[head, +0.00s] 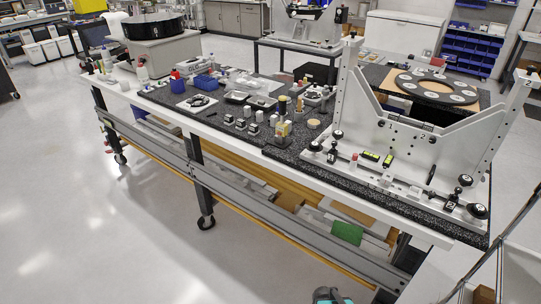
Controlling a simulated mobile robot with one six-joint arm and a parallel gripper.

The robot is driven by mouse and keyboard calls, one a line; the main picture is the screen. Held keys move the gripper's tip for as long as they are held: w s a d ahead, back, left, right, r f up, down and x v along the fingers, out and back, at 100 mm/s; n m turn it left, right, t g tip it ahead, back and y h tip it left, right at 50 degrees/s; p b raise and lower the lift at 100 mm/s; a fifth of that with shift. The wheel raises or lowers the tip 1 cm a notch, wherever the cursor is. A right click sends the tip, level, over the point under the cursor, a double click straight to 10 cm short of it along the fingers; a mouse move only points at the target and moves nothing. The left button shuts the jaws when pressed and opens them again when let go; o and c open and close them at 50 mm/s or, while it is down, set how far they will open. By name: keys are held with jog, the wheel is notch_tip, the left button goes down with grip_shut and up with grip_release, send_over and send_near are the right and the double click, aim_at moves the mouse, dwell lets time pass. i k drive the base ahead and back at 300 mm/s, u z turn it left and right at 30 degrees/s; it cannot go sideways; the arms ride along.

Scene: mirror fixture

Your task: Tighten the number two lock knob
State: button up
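The white mirror fixture (410,150) stands on the right end of a dark speckled bench top. Black round knobs sit low on it: two at its left foot, an upper one (338,134) and a lower one (316,146), and two at its right foot, an upper one (465,180) and a lower one (478,211). Small dark marks, seemingly numerals, show on the fixture's plate and right upright. I cannot tell which knob is number two or how tight any is. My gripper is not in view; a teal and dark part, seemingly of my arm, shows at the bottom edge.
The long bench (240,125) holds small blocks, bottles, a blue bin (205,83) and trays left of the fixture. Yellow-green levels (370,156) lie on the fixture base. A round black plate (437,86) lies behind. The floor at front left is clear.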

aim_at(478, 211)
jog(key=z, duration=0.65)
jog(key=k, duration=0.55)
jog(key=z, duration=0.05)
